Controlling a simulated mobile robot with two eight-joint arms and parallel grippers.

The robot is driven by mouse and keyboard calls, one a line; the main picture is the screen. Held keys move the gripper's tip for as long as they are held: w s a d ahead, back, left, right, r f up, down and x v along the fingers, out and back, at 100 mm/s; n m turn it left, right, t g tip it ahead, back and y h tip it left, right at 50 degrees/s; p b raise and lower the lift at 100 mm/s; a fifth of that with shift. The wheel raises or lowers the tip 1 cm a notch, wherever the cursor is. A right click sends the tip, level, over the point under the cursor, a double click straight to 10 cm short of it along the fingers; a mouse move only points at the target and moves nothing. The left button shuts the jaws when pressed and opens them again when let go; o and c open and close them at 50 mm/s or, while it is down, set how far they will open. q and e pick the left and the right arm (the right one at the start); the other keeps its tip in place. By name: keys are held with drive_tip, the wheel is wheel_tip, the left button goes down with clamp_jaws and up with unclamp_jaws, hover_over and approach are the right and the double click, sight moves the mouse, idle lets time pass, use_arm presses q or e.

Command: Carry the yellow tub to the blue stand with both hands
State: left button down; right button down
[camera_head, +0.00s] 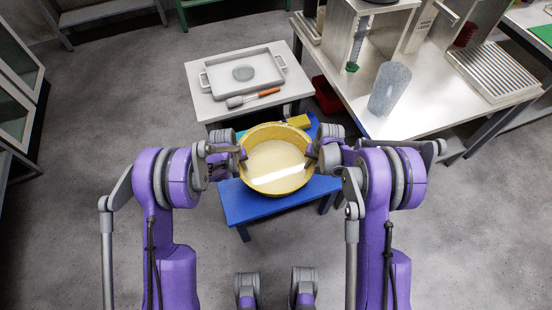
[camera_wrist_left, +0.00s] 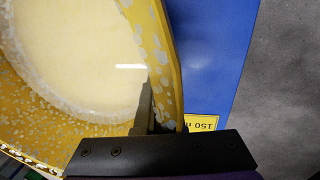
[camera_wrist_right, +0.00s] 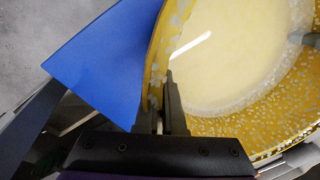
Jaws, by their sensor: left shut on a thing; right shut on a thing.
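The round yellow tub (camera_head: 262,190) is speckled and holds a pale cream content. It is over the blue stand (camera_head: 240,205) in the head view; I cannot tell whether it touches the top. My left gripper (camera_head: 240,160) is shut on the tub's left rim, and my right gripper (camera_head: 313,157) on its right rim. In the left wrist view the jaw (camera_wrist_left: 155,115) straddles the tub wall (camera_wrist_left: 165,60), with the blue stand (camera_wrist_left: 215,40) below. In the right wrist view the jaw (camera_wrist_right: 168,115) grips the wall too, beside the blue stand (camera_wrist_right: 105,65).
A red bin (camera_head: 326,95) stands between the tables. The floor at left is clear.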

use_arm(q)
drive_tip(key=shift+s+a, duration=0.1)
drive_tip(key=shift+a, duration=0.1)
use_arm(e)
drive_tip(key=shift+s+d+r, duration=0.1)
drive_tip(key=shift+s+d, duration=0.05)
use_arm(q)
drive_tip(key=shift+f, duration=0.15)
